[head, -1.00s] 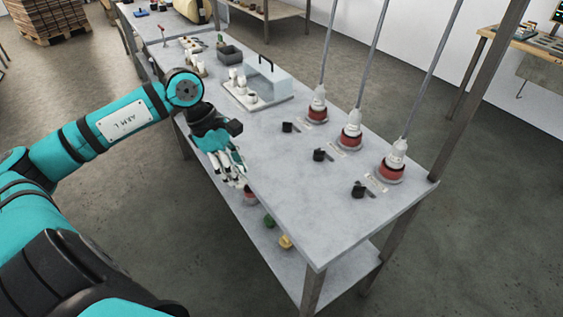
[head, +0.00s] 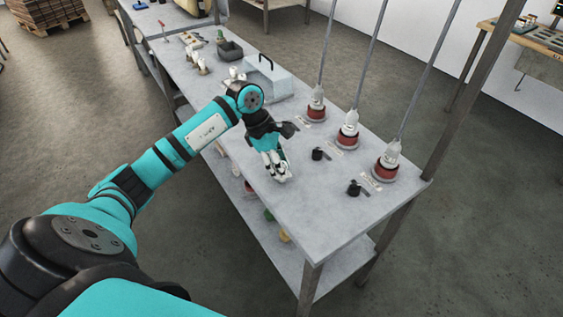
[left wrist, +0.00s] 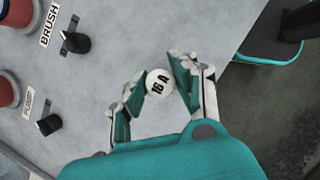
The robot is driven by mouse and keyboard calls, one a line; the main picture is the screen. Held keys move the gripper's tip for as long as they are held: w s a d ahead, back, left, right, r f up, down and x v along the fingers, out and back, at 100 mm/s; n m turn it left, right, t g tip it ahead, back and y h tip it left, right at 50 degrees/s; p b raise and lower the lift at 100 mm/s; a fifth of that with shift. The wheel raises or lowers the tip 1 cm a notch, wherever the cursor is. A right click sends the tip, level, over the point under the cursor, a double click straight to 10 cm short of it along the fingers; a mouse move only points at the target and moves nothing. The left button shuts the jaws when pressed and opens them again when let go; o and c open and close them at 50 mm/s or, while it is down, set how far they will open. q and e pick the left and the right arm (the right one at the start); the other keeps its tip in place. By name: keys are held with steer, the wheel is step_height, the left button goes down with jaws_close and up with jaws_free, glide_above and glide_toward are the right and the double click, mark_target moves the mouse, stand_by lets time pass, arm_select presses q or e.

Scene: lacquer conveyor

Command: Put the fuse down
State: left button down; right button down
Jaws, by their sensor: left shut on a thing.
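The fuse (left wrist: 159,82) shows in the left wrist view as a round white end marked "16 A". It sits between the fingers of my left gripper (left wrist: 155,85), which is shut on it. In the head view my left gripper (head: 280,176) is over the grey table (head: 310,220), near its left edge and to the left of the black knobs. There the fuse cannot be told apart from the fingers. Whether the fuse touches the tabletop cannot be told. My right gripper is not in view.
Several red-based white fittings with rods (head: 386,163) stand along the table's right side, with black knobs (head: 354,187) beside them. A clear-sided box (head: 268,80) stands behind my gripper. The tabletop toward the near corner is bare. Coloured items lie on the lower shelf.

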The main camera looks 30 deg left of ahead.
arm_select(q)
steer(key=shift+f, duration=0.3)
steer(key=c, duration=1)
jaws_free()
steer(key=shift+c, duration=0.2)
steer(key=shift+r, duration=0.2)
steer(key=b+v, duration=0.2)
steer(key=v, duration=1)
steer(key=shift+a+f, duration=0.1)
